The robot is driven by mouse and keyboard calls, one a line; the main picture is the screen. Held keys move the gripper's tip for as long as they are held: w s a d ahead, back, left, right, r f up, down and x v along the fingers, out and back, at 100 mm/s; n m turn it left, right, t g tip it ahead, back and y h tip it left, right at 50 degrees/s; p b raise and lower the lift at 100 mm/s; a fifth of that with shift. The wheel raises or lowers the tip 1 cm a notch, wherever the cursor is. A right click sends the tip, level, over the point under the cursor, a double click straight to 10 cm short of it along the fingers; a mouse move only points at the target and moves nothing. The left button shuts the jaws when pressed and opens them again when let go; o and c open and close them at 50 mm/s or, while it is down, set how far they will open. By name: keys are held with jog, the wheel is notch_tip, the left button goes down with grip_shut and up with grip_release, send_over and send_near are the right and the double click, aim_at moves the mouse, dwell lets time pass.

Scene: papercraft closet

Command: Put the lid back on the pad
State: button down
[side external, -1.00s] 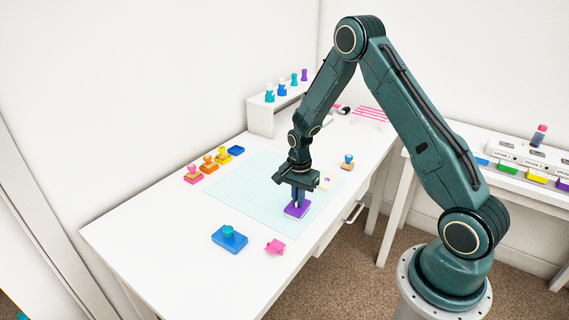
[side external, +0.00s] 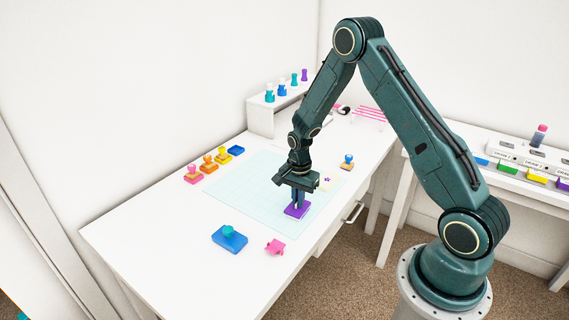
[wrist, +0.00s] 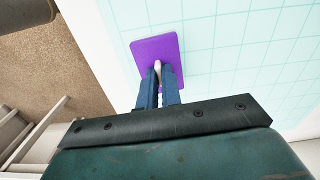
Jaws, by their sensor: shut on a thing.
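A flat purple square (side external: 297,211) lies at the front right part of the gridded mat (side external: 245,190). In the wrist view the purple square (wrist: 155,48) has a pale knob (wrist: 157,67) at its near side, between my fingertips. My gripper (side external: 298,203) points straight down over it, and its blue fingers (wrist: 158,75) are shut on the knob of this purple lid. I cannot tell whether a separate pad lies under the lid, because the lid and fingers hide it.
A blue pad with a teal stamp (side external: 229,237) and a pink piece (side external: 275,247) lie in front of the mat. Several colored stamps (side external: 208,163) line the back left. The mat's left part is clear.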

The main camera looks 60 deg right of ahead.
dwell(0.3)
jog(key=c, duration=1)
grip_release()
jog(key=shift+c, duration=0.2)
jog(key=shift+r, duration=0.1)
jog(key=shift+r, duration=2.9)
grip_shut()
